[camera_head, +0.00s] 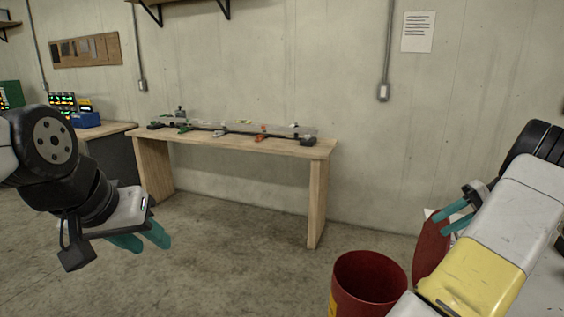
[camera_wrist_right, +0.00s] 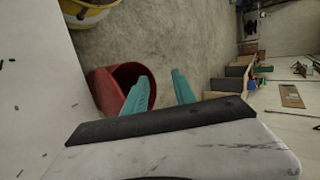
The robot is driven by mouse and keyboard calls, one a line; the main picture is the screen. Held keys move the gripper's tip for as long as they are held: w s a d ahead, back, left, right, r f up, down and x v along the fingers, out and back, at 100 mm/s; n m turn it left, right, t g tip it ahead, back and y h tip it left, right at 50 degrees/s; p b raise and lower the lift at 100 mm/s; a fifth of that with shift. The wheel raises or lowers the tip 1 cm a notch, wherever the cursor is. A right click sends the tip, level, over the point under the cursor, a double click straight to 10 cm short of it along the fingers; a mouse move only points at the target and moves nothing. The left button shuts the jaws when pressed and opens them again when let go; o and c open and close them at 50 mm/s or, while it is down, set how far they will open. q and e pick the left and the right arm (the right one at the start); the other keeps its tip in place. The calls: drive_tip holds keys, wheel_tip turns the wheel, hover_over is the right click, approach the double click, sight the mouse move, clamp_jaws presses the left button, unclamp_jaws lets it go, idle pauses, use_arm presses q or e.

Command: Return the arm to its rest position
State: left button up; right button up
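My left gripper (camera_head: 152,243) hangs at the left of the head view, over bare floor, with its teal fingers pointing down and a gap between them. It holds nothing that I can see. My right gripper (camera_head: 441,222) is at the right of the head view, beside my white and yellow arm link. Its teal fingers reach left in front of an upright red disc-like lid (camera_head: 431,250). In the right wrist view the right gripper's fingers (camera_wrist_right: 160,75) are apart with only floor between them.
A red bin (camera_head: 369,277) stands on the floor below the right gripper; it also shows in the wrist view (camera_wrist_right: 128,73). A wooden bench (camera_head: 300,152) carries a long metal rail (camera_head: 245,128). A white surface (camera_head: 545,278) lies at far right. The middle floor is clear.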

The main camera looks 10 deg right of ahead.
drive_tip(key=w+a+r+n+g+h, duration=0.15)
drive_tip(key=a+r, duration=0.25)
drive_tip(key=a, duration=0.4)
drive_tip(key=w+a+r+h, duration=0.15)
drive_tip(key=a+r, duration=0.25)
drive_tip(key=a, duration=0.5)
drive_tip(key=w+a+r+n+g+h, duration=0.1)
drive_tip(key=a+r+h, duration=0.2)
drive_tip(key=a, duration=0.5)
drive_tip(key=s+a+n+t+h, duration=0.1)
drive_tip(key=s+a+n+t, duration=0.2)
drive_tip(key=s+a, duration=1)
drive_tip(key=a+t, duration=0.2)
drive_tip(key=a, duration=0.1)
drive_tip(key=shift+s+a+r+h, duration=0.2)
drive_tip(key=shift+a+r+h, duration=0.1)
drive_tip(key=shift+r, duration=0.05)
drive_tip(key=shift+t, duration=0.25)
